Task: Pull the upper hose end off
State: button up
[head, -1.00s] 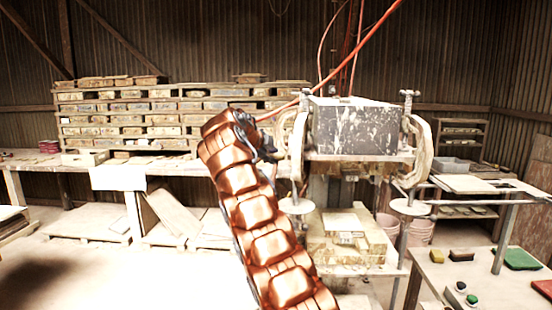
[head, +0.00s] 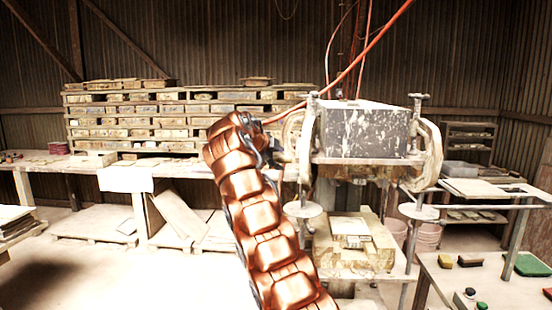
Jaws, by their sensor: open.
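The tile press (head: 365,130) stands right of centre, with a grey speckled block on top and pale curved side arms. An orange hose (head: 352,66) comes down from the upper right and reaches the left side of the press, close to the tip of my arm. Its end there is too small to make out. Thinner red hoses (head: 329,52) hang behind the press. My gripper (head: 277,152) is a small dark shape beside the left side arm of the press, partly hidden by my copper-coloured arm. It is open. I cannot tell whether it touches a hose.
Shelves of moulds (head: 150,112) line the back wall above a long workbench (head: 185,167). A side table (head: 510,290) at the lower right carries coloured blocks and buttons. The floor at the lower left is clear.

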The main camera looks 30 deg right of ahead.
jog(key=v, duration=1.2)
jog(key=shift+a, duration=0.1)
dwell(0.4)
jog(key=s+a+f+n+g+y, duration=0.2)
jog(key=s+a+f+n, duration=0.5)
jog(key=s+f, duration=0.5)
jog(key=s+a+f+n+g+y, duration=0.2)
jog(key=s+a+f+n+y, duration=0.3)
jog(key=s+f+n, duration=0.6)
jog(key=s+a+f+n+g+y, duration=0.3)
jog(key=s+a+f+n, duration=0.6)
jog(key=s, duration=1.6)
notch_tip(320, 180, down, 4)
jog(key=shift+s+a+r+n+y, duration=0.1)
jog(key=shift+s+a+n+y, duration=0.2)
jog(key=shift+s+a, duration=0.1)
